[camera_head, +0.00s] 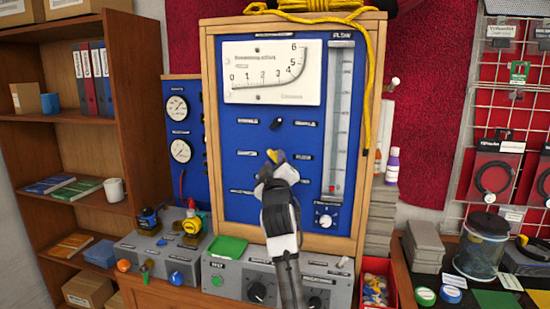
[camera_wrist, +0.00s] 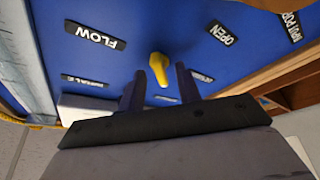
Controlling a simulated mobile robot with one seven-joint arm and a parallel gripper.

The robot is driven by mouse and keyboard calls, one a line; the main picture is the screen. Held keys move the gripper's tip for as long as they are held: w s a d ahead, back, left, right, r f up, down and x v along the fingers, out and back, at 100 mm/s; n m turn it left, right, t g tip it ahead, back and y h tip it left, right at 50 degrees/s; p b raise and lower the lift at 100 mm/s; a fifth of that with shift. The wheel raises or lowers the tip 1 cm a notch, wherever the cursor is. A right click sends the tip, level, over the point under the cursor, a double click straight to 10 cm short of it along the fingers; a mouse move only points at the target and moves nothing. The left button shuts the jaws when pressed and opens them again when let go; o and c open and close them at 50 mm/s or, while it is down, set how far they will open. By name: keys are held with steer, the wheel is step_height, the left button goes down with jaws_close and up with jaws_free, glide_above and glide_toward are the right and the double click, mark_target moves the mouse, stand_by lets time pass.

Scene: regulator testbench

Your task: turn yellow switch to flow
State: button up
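The yellow switch (camera_head: 272,155) is on the blue panel, below a black switch, and its upper part shows just above my gripper (camera_head: 276,166) in the head view. In the wrist view the yellow switch (camera_wrist: 159,66) lies between and slightly beyond the two dark fingertips of my gripper (camera_wrist: 158,80). The fingers are apart, with a gap on each side of the switch; I cannot tell whether either touches it. The white-on-black FLOW label (camera_wrist: 95,35) is to the left of the switch in the wrist view. An OPEN label (camera_wrist: 222,33) is to the right.
The wooden-framed blue panel (camera_head: 232,200) carries a white gauge (camera_head: 270,72), the black switch (camera_head: 277,124) and a clear vertical tube (camera_head: 338,115). A yellow rope (camera_head: 371,80) hangs over its right side. Grey control boxes (camera_head: 205,282) stand below. A shelf (camera_head: 75,116) is at left.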

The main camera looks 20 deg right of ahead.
steer(key=shift+w, duration=0.15)
jaws_close()
